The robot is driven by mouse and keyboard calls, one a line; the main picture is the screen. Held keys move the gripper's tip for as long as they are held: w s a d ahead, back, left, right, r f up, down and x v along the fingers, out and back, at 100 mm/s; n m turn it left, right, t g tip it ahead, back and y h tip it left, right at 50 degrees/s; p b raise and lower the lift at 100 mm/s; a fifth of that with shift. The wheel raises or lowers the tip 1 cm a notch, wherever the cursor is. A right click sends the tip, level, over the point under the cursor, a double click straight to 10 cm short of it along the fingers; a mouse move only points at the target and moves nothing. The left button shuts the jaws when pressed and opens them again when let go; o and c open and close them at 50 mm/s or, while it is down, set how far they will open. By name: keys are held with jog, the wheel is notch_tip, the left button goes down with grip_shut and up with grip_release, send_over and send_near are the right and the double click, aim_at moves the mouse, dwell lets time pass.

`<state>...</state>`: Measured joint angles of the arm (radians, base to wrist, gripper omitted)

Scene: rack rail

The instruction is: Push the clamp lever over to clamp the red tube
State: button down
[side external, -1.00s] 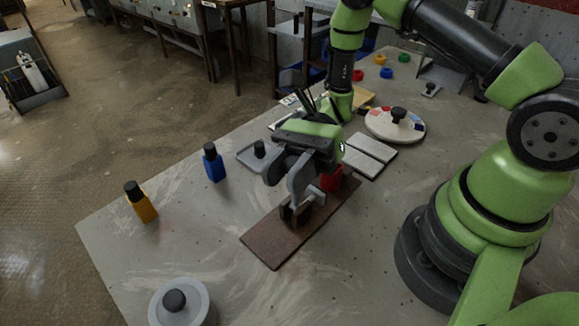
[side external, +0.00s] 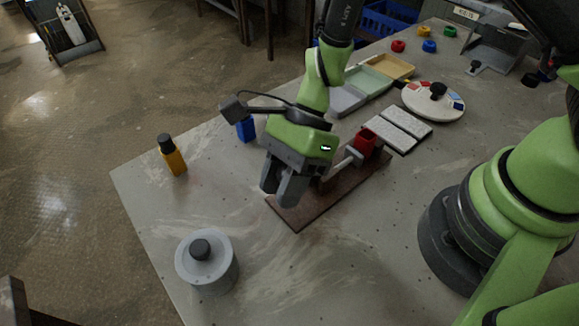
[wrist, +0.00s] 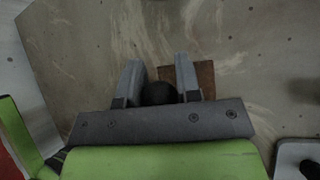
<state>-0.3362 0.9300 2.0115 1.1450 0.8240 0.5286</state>
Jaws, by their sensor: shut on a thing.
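The red tube (side external: 365,143) stands upright at the far end of the brown clamp board (side external: 297,212). A grey clamp part (side external: 343,165) runs from beside the tube toward my gripper (side external: 284,193); I cannot tell whether it presses on the tube. My gripper is low over the near end of the board and hides most of the lever. In the wrist view, a black knob (wrist: 160,93), seemingly the lever's end, sits between the two fingers of my gripper (wrist: 159,75). The fingers are shut on it. The tube is not visible in the wrist view.
A yellow bottle (side external: 173,156) and a blue bottle (side external: 246,129) stand to the left. A grey lidded pot (side external: 207,262) is in front. Pale plates (side external: 397,129), a round disc (side external: 433,101) and trays (side external: 365,83) lie behind. The table's front middle is clear.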

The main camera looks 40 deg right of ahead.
jog(key=shift+a+f+h, duration=0.35)
jog(key=shift+f+h, duration=0.35)
jog(key=shift+h, duration=0.1)
jog(key=shift+f, duration=0.1)
jog(key=c, duration=0.8)
grip_release()
jog(key=v, duration=1)
jog(key=shift+a, duration=0.1)
